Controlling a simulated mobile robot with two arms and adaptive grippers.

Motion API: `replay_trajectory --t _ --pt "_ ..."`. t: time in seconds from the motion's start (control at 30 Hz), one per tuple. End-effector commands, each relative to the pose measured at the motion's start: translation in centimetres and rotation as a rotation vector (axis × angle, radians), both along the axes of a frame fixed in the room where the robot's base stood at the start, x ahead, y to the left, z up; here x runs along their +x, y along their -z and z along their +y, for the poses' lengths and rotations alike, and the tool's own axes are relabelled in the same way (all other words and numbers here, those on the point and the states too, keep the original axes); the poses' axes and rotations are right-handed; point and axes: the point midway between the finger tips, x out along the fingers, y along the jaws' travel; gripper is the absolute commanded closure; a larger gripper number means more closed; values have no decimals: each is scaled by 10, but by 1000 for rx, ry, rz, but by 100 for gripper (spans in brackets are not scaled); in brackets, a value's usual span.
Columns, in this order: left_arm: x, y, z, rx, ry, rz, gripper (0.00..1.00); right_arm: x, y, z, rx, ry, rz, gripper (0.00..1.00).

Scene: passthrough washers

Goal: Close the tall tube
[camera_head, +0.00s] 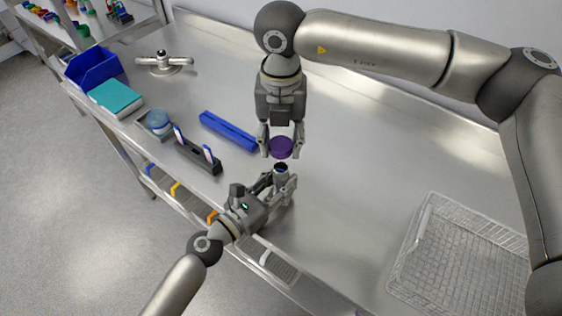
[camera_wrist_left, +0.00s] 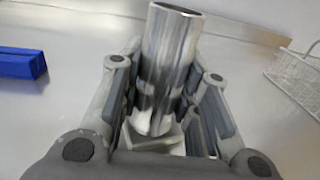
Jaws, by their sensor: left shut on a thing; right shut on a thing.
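The tall tube (camera_wrist_left: 166,62) is a shiny metal cylinder with an open top, and it stands between the fingers of my left gripper (camera_wrist_left: 163,110) in the left wrist view. In the head view the tube's dark open mouth (camera_head: 281,168) shows above my left gripper (camera_head: 279,186), which is shut on the tube. My right gripper (camera_head: 281,145) is shut on a purple cap (camera_head: 281,148), pointing down from above. The cap is just above the tube's mouth in the picture, with a small gap visible between them. Their exact alignment in depth is hard to tell.
A blue bar (camera_head: 229,131) lies left of the grippers, and it also shows in the left wrist view (camera_wrist_left: 22,63). A wire basket (camera_head: 460,255) is at right. The middle bench is clear.

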Motion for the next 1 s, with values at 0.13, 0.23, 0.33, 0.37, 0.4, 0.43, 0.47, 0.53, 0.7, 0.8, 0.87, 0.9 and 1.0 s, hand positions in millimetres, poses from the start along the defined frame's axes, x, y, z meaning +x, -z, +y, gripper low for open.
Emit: replay_trajectory --t 0.13,0.23,0.33,0.37,0.4,0.43,0.47,0.53,0.7,0.8,0.87,0.9,1.0 --pt "0 0 0 0 0 0 100 -1 24 0 -1 0 5 70" --pt "0 0 0 0 0 0 100 -1 36 0 -1 0 5 70" --pt "0 0 0 0 0 0 100 -1 38 0 0 0 3 70" --pt "0 0 0 0 0 0 100 -1 38 0 0 0 3 70" --pt "0 0 0 0 0 0 100 -1 38 0 0 0 3 70" --pt "0 0 0 0 0 0 100 -1 38 0 0 0 3 70" --pt "0 0 0 0 0 0 100 -1 38 0 0 0 3 70" --pt "0 0 0 0 0 0 100 -1 38 0 0 0 3 70" --pt "0 0 0 0 0 0 100 -1 38 0 0 0 3 70" --pt "0 0 0 0 0 0 100 -1 39 0 0 0 4 70" --pt "0 0 0 0 0 0 100 -1 42 0 0 0 4 70" --pt "0 0 0 0 0 0 100 -1 44 0 0 0 5 70" --pt "0 0 0 0 0 0 100 -1 50 0 0 0 5 70"
